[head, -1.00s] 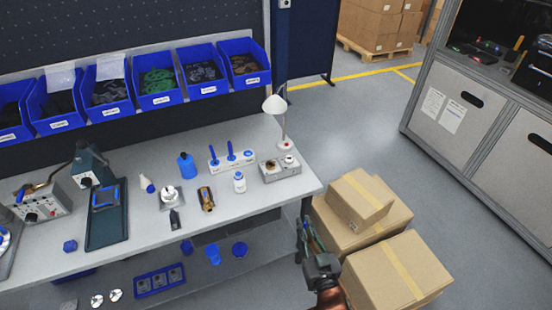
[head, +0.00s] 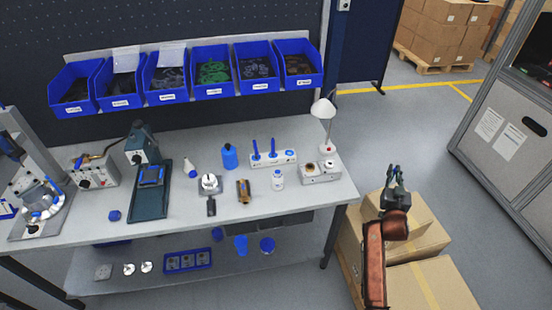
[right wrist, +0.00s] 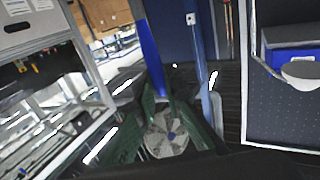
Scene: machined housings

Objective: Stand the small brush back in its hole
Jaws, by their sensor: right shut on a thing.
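My right gripper (head: 394,177) is raised over the cardboard boxes, right of the workbench. In the right wrist view its green fingers (right wrist: 165,118) are shut on a long blue handle, which I take as the small brush (right wrist: 149,48). The brush's far end runs out of that view, and its bristles cannot be made out. On the bench, a white holder (head: 284,157) has two blue-handled tools (head: 272,147) standing upright in it. Its right part carries no upright tool, but the hole itself is too small to see. My left gripper is not in view.
A white lamp (head: 325,112) and a grey box (head: 321,172) stand right of the holder. Blue bins (head: 213,86) hang behind. Cardboard boxes (head: 432,290) stand below my right arm.

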